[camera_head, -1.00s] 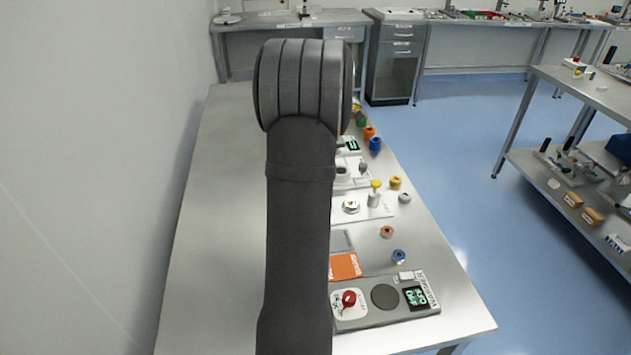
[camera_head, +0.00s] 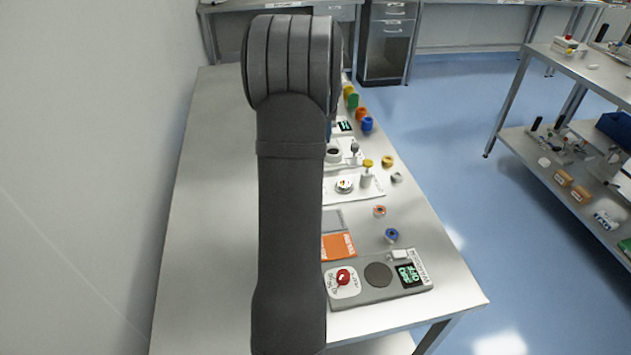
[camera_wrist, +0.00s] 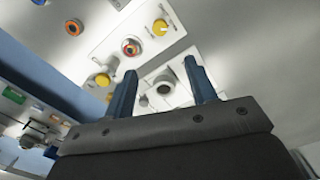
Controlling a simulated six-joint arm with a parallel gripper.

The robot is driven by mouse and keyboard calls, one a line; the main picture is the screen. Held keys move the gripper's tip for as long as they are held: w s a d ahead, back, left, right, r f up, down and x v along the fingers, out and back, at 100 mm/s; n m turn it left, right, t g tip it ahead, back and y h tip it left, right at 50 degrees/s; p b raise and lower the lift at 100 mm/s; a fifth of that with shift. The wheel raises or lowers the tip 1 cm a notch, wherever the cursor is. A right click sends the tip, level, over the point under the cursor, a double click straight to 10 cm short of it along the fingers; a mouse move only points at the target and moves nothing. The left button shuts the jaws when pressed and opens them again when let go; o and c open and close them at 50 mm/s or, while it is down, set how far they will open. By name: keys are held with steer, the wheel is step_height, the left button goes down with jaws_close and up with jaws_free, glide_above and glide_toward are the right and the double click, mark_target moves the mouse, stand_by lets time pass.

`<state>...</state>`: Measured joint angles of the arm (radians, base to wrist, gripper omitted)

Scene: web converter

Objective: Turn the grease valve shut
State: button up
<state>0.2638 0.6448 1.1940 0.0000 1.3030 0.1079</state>
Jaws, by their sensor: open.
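I cannot tell for sure which fitting is the grease valve. A red knob (camera_head: 343,278) sits on a white labelled plate on the grey front panel (camera_head: 350,298) in the head view. In the wrist view, a yellow knob (camera_wrist: 160,27) and an orange-ringed part (camera_wrist: 130,46) sit on a white board, and a grey round fitting (camera_wrist: 165,86) sits on another white base. My gripper (camera_wrist: 160,67) is open, its two blue fingers apart and pointing towards these boards, with nothing seen held between them. In the head view my arm hides the gripper.
The steel table (camera_head: 215,150) is bare on its left, beside the wall. A shelf rack (camera_head: 580,75) stands across the aisle.

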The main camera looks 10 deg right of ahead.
step_height(320, 180, down, 18)
steer(key=m, duration=0.8)
steer(key=shift+m, duration=0.4)
steer(key=shift+c, duration=0.4)
steer(key=c, duration=0.9)
